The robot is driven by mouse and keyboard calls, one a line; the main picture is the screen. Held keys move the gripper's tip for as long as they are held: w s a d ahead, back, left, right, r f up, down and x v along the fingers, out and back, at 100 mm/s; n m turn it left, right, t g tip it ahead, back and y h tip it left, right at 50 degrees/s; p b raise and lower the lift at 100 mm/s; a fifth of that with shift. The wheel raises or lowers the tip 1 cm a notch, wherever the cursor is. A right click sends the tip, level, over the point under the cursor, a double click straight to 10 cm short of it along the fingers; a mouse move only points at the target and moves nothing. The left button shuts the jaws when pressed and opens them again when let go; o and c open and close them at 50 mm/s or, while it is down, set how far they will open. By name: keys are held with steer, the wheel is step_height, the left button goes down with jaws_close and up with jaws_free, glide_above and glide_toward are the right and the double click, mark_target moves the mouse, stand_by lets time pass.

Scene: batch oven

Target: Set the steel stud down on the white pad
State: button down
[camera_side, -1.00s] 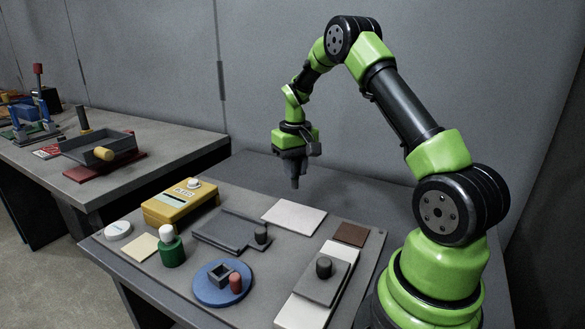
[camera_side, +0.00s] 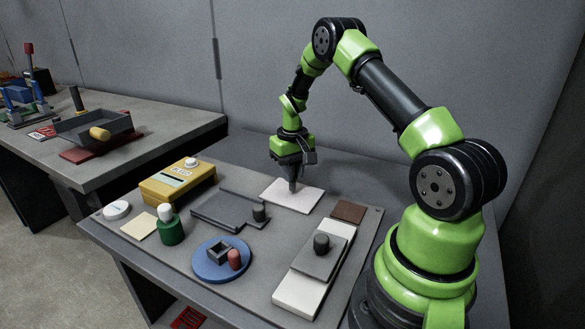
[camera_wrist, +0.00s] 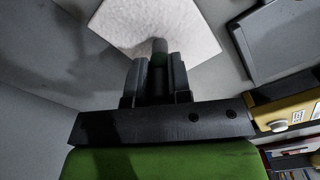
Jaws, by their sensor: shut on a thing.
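My gripper (camera_side: 293,182) points straight down over the white pad (camera_side: 310,196) at the back of the grey table. Its jaws are shut on the steel stud, a small grey cylinder whose end shows between the fingertips in the wrist view (camera_wrist: 159,46). The stud is upright and its lower end appears at or just above the pad; I cannot tell whether they touch. In the wrist view the white pad (camera_wrist: 125,20) lies beneath and beyond the fingers (camera_wrist: 158,72).
Left of the pad is a dark grey plate (camera_side: 222,209) with a dark cylinder (camera_side: 259,212). A brown square (camera_side: 348,211) lies to the right. Nearer are a blue disc (camera_side: 207,268), a green bottle (camera_side: 170,231), a yellow box (camera_side: 165,192) and a long white slab (camera_side: 296,296).

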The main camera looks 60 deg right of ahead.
steer(key=shift+f, duration=0.55)
stand_by(0.4)
steer(key=c, duration=1)
jaws_free()
step_height(320, 180, up, 10)
steer(key=shift+a, duration=0.1)
steer(key=s+a+r+t, duration=0.1)
steer(key=a+r+t, duration=0.1)
steer(key=a+r, duration=0.75)
steer(key=s+a+r+t, duration=0.1)
steer(key=s+a+r, duration=0.1)
steer(key=s+a, duration=0.2)
steer(key=s+a+r+n+t+y, duration=0.1)
steer(key=s+a+r+t, duration=0.1)
steer(key=s+a, duration=0.3)
steer(key=s+a+r+n+t+y, duration=0.1)
steer(key=s+a+r+t, duration=0.1)
steer(key=s+a, duration=0.3)
steer(key=shift+s+a+r, duration=0.1)
steer(key=shift+s+r, duration=0.05)
steer(key=shift+s, duration=0.4)
steer(key=shift+s+a+r, duration=0.1)
steer(key=shift+s+r, duration=0.05)
steer(key=shift+s, duration=0.35)
